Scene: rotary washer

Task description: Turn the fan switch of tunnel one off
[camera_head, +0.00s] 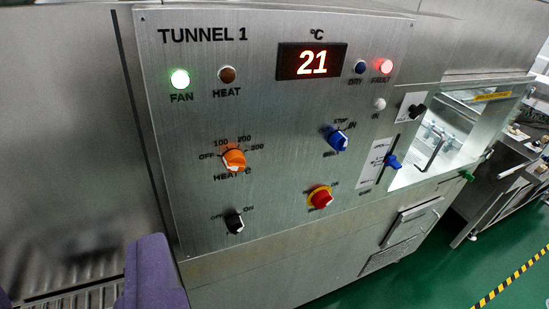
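The tunnel one control panel (285,120) is a steel plate headed "TUNNEL 1". A small black knob (235,223), apparently the fan switch, sits low on its left side. Its white mark points up and slightly right, toward a label that seems to read ON. The lettering below it is too small to read. The FAN lamp (180,78) is lit green. Two purple pieces at the lower left look like the fingers of my gripper (80,266). They stand apart with nothing between them, left of and below the black knob and not touching it.
An orange heat knob (234,160) sits above the black knob. A red knob on yellow (321,197) and a blue knob (337,140) are to the right. A blue lever (393,161) sticks out near the tunnel opening (440,135). The display (311,62) reads 21; the FAULT lamp (383,66) glows red.

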